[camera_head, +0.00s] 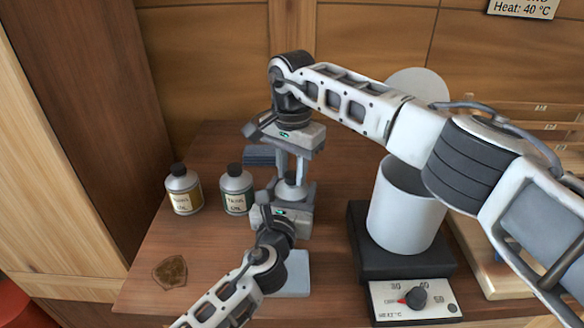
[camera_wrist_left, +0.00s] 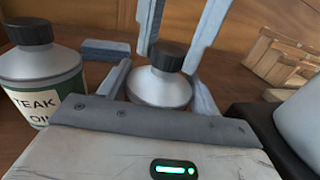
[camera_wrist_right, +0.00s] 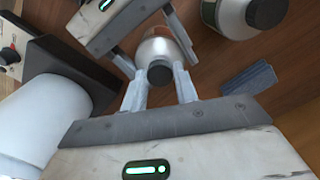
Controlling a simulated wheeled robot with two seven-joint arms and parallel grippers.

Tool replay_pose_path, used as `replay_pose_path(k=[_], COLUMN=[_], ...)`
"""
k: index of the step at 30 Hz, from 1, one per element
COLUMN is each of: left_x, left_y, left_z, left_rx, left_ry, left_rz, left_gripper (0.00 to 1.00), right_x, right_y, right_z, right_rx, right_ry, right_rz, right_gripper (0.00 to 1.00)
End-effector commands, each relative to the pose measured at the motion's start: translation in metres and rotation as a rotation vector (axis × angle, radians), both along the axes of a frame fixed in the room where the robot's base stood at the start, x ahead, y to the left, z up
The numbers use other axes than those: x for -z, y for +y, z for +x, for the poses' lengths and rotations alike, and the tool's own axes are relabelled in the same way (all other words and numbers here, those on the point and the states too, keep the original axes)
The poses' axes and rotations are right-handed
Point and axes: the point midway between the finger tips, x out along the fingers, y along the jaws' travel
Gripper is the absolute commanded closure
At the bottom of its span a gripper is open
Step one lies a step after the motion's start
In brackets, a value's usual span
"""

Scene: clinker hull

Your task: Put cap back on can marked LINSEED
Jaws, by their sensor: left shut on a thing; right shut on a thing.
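My left gripper (camera_head: 288,196) comes in low from the front and is shut on the can's body. A black ribbed cap (camera_wrist_left: 169,56) sits at the can's mouth; it also shows in the right wrist view (camera_wrist_right: 159,72). My right gripper (camera_head: 290,174) reaches down from above, shut on the cap with one finger on each side. The cap appears to touch the can top; I cannot tell whether it is seated.
A TEAK OIL can (camera_head: 236,190) and another capped can (camera_head: 183,190) stand to the left. A blue-grey block (camera_head: 260,155) lies behind. A white pot (camera_head: 405,215) on a black heater (camera_head: 405,272) with a dial is close on the right. A brown patch (camera_head: 170,272) lies front left.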

Motion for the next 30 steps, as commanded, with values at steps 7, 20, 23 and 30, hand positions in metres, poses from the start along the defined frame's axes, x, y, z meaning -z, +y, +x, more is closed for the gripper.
replay_pose_path(k=[7,20,23,30], left_x=[0.0006,0.0006,0.0006,0.0007], left_y=[0.0011,0.0013,0.0014,0.0014], left_z=[0.0005,0.0006,0.0006,0.0006], left_rx=[-0.003,-0.003,-0.004,-0.004], left_ry=[0.001,0.002,0.002,0.002], left_rz=[0.000,0.000,0.000,0.000], left_gripper=[1.00,1.00,1.00,1.00], right_x=[0.0002,0.0013,0.0015,0.0017], right_y=[-0.0005,0.0000,-0.0001,0.0002], right_z=[-0.0002,-0.0004,-0.0002,-0.0002], right_rx=[0.617,1.715,1.971,2.584], right_ry=[0.002,0.003,0.001,0.002], right_rz=[-0.002,-0.002,-0.002,-0.003], right_gripper=[0.98,0.98,0.98,0.98])
